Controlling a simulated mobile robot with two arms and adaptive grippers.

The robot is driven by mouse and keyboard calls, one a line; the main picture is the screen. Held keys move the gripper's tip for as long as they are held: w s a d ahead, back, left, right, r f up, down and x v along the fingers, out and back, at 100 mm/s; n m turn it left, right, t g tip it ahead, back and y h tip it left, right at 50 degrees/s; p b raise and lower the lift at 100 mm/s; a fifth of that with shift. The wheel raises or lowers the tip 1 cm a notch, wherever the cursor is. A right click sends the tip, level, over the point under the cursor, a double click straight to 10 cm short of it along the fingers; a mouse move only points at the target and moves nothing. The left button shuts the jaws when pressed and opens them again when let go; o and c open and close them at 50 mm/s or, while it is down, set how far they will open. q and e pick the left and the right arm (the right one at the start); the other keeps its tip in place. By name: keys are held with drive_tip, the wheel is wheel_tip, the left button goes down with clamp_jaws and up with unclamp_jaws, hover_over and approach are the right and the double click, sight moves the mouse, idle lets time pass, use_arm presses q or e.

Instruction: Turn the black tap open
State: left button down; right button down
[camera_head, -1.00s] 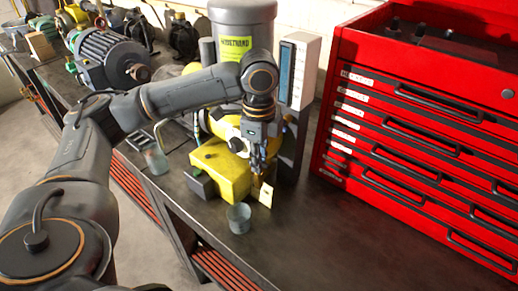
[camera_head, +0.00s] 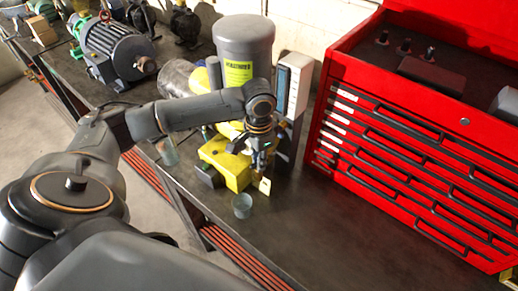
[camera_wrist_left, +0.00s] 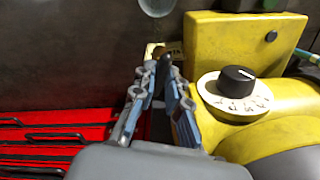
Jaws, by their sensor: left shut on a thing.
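My left gripper (camera_head: 260,160) is at the front right of a yellow machine (camera_head: 230,172) on the bench. In the left wrist view its fingers (camera_wrist_left: 162,76) are close together around a dark, narrow part, which I take to be the black tap (camera_wrist_left: 172,60). The fingers hide most of it, so I cannot tell how far it is turned. A pale yellow tag (camera_head: 265,186) hangs just below the gripper. A black knob (camera_wrist_left: 236,80) on a white dial sits on the yellow machine, apart from the fingers. My right gripper is not in view.
A clear cup (camera_head: 242,206) stands on the bench below the tag. A grey canister (camera_head: 243,45) and a white panel (camera_head: 293,85) stand behind the machine. A red tool chest (camera_head: 400,150) is at the right. The dark bench (camera_head: 310,235) is free in front.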

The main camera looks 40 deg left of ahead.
use_arm(q)
drive_tip(key=shift+n, duration=1.3)
drive_tip(key=c, duration=1.4)
unclamp_jaws()
drive_tip(key=shift+o, duration=0.2)
drive_tip(key=shift+r, duration=0.15)
wheel_tip(320, 180, up, 12)
drive_tip(key=shift+f, duration=0.2)
